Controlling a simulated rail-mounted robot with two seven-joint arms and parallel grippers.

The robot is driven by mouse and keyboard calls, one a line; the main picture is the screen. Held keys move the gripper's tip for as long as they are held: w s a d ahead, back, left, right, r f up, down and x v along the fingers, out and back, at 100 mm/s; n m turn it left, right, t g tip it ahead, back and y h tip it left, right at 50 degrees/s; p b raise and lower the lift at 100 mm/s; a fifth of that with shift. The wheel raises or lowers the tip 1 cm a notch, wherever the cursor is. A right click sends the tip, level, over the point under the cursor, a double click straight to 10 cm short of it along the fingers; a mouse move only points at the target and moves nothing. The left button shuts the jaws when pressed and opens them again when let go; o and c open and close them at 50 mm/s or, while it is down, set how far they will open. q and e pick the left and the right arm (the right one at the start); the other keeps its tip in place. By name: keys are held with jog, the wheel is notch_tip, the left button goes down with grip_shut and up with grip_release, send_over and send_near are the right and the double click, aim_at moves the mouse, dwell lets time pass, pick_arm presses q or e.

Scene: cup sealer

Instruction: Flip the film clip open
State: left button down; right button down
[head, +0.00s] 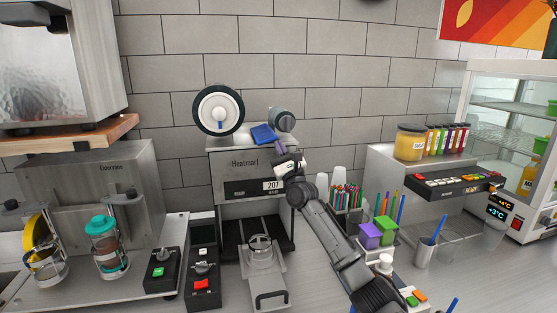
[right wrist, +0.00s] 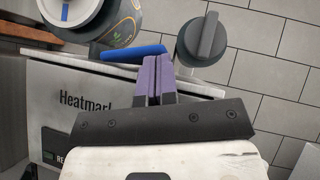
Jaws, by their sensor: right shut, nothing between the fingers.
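The cup sealer (head: 240,163), marked Heatmarl, stands against the tiled wall. On its top sits a blue flap (head: 263,134), which looks like the film clip, between the film roll (head: 219,110) and a grey knob (head: 283,121). The flap also shows in the right wrist view (right wrist: 135,53), tilted, partly behind my fingers. My right gripper (head: 280,147) is shut and empty, its purple fingers together just to the right of the blue flap, over the sealer's top. Whether they touch the flap, I cannot tell. My left gripper is not in view.
A clear cup (head: 260,249) sits in the sealer's pulled-out tray (head: 268,283). The space above the sealer is free.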

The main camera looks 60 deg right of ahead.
jog(key=r+n+y+p, duration=0.2)
jog(key=n+y+p, duration=0.1)
jog(key=p, duration=0.3)
jog(key=r+n+g+y+p, duration=0.1)
jog(key=r+n+y+p, duration=0.1)
jog(key=n+y+p, duration=0.2)
jog(key=w+a+r+n+g+y+p, duration=0.1)
jog(key=n+y+p, duration=0.2)
jog(key=n+p, duration=0.4)
jog(key=shift+r+y+p, duration=0.4)
jog(key=shift+p, duration=0.5)
